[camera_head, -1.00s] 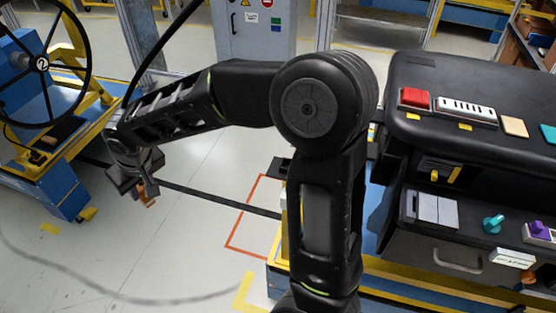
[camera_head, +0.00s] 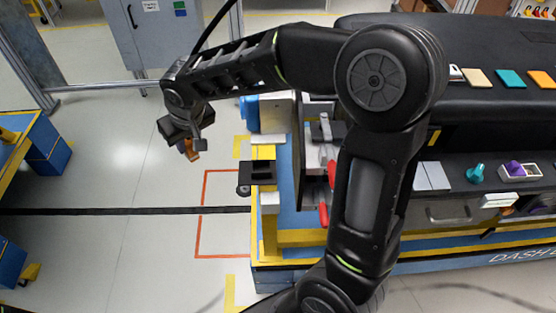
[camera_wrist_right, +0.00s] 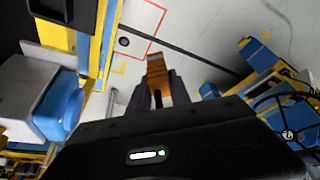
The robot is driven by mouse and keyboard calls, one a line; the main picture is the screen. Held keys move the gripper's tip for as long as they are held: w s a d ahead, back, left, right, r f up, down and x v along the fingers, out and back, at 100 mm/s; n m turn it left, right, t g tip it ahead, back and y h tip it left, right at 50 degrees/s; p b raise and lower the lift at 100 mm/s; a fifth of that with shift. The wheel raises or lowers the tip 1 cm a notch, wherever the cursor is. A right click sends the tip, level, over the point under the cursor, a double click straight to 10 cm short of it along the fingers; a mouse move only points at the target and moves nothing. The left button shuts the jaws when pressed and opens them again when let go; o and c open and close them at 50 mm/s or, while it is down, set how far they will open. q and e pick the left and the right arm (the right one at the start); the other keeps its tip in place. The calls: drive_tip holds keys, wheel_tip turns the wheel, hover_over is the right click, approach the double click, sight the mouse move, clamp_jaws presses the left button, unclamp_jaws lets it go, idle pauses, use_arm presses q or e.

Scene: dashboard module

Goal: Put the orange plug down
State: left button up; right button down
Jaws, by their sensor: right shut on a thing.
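The orange plug (camera_head: 191,153) hangs in my right gripper (camera_head: 191,141), above open floor left of the dashboard module in the head view. In the right wrist view the orange plug (camera_wrist_right: 157,72) sticks out between the two dark fingers of the right gripper (camera_wrist_right: 158,92), which is shut on it. The plug is clear of any surface, and its inner end is hidden by the fingers. My left gripper is not in view.
The dashboard module (camera_head: 470,145) carries coloured tiles, a teal knob (camera_head: 475,173) and a purple knob (camera_head: 514,168). A blue part (camera_head: 249,112) stands at its left end. A red floor outline (camera_head: 200,215) borders clear floor. A blue and yellow stand (camera_head: 45,145) is at far left.

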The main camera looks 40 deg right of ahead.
drive_tip(key=shift+d+r, duration=0.1)
drive_tip(key=shift+d, duration=0.25)
drive_tip(key=shift+s, duration=0.1)
drive_tip(key=s+d+r+n+g+y+b, duration=0.1)
drive_tip(key=s+d+r+n+y+b, duration=0.2)
drive_tip(key=s+d+n+b, duration=0.6)
drive_tip(key=s+d+r+n, duration=0.1)
drive_tip(key=s+d, duration=0.1)
drive_tip(key=d, duration=0.1)
drive_tip(key=shift+g+y, duration=0.3)
drive_tip(key=shift+w+r, duration=0.1)
drive_tip(key=shift+f, duration=3.15)
